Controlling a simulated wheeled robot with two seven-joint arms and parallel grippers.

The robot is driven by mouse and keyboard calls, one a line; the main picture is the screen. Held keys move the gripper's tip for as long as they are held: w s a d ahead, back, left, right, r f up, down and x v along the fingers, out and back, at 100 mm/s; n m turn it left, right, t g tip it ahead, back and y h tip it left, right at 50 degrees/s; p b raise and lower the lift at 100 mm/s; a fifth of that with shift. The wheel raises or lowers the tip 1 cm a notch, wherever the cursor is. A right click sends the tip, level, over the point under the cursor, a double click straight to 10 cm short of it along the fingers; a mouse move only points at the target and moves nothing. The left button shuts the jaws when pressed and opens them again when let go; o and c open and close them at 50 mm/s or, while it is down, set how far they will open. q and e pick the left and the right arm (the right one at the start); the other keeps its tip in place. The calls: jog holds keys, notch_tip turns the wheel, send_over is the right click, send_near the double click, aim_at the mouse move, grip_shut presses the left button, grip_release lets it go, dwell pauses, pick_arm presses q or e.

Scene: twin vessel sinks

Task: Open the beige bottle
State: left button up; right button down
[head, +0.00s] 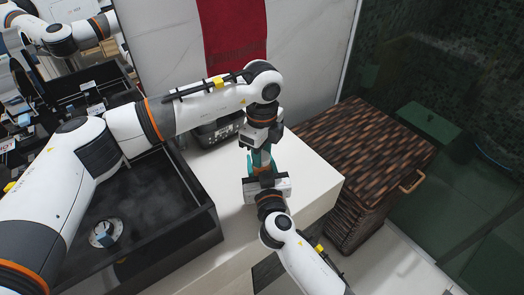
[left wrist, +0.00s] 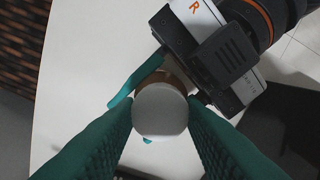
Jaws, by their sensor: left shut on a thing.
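The beige bottle (head: 264,169) stands between my two grippers over the white counter, mostly hidden by them in the head view. In the left wrist view its pale round top (left wrist: 160,110) faces the camera, with a brownish band of the body (left wrist: 178,77) behind it. My left gripper (head: 262,158) comes from above, its teal fingers shut on the bottle's top from both sides. My right gripper (head: 265,174) comes from the near side, its teal fingers around the bottle lower down and apparently closed on it. I cannot see a gap between top and body.
The white counter (head: 225,185) has free room left of the grippers. A dark sink (head: 205,225) with a round drain piece (head: 105,233) is at left. A dark box (head: 215,132) stands behind.

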pick_arm(q)
jog(key=shift+r, duration=0.15)
dwell(0.3)
jog(key=shift+r, duration=1)
jog(key=shift+r, duration=2)
pick_arm(e)
jog(key=c, duration=0.7)
grip_release()
jog(key=shift+s, duration=0.1)
